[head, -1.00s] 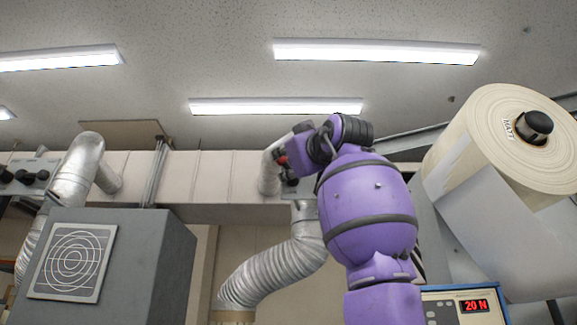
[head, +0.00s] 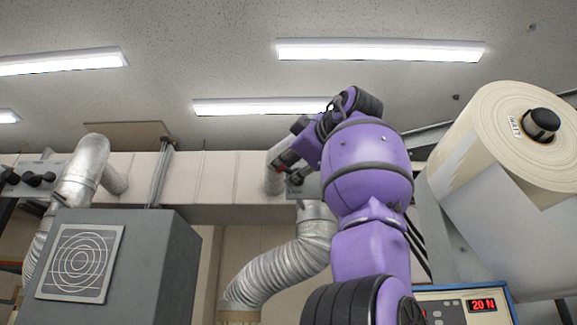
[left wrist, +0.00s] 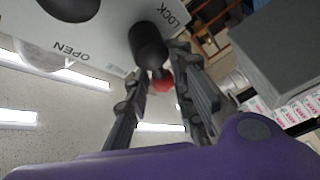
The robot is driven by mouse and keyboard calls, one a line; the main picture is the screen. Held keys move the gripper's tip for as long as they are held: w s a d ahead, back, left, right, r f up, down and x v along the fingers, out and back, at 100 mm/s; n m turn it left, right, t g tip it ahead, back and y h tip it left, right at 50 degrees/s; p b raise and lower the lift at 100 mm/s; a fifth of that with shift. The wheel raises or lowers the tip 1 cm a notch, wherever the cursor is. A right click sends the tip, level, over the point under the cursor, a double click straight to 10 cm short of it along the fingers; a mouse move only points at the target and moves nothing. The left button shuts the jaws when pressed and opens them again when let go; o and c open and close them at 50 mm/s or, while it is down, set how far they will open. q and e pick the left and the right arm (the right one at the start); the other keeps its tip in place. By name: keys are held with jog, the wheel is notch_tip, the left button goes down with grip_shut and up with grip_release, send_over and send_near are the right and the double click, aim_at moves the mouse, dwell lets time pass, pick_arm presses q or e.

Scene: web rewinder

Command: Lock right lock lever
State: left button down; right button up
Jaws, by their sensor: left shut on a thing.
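The right lock lever (left wrist: 148,45) shows in the left wrist view as a dark rounded grip in front of a pale panel (left wrist: 112,25) marked LOCK and OPEN. The grip is nearer the LOCK marking. A red round part (left wrist: 163,80) shows just below it, between the fingers. My left gripper (left wrist: 160,68) is shut on the lever, with one finger on each side. In the head view my left gripper (head: 287,164) is small and far off, partly hidden by my purple arm, and the lever there is hard to make out. My right gripper is in neither view.
A large pale web roll (head: 490,150) stands at the right, above a control box (head: 465,306) reading 20 N. A grey cabinet (head: 115,265) stands at the left. Silvery ducts (head: 285,268) run behind my arm. Dark knobs (head: 38,180) show at far left.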

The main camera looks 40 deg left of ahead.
pick_arm(q)
jog(key=shift+s+d+r+n, duration=0.1)
jog(key=shift+s+r+n, duration=0.2)
jog(key=shift+r+n, duration=0.1)
jog(key=c, duration=1.9)
grip_release()
jog(key=shift+o, duration=0.9)
jog(key=shift+w, duration=0.1)
jog(key=shift+w+f, duration=0.1)
jog(key=shift+f, duration=0.05)
jog(key=shift+f, duration=0.1)
jog(key=r+v, duration=0.1)
jog(key=v, duration=1.1)
jog(key=shift+f, duration=0.3)
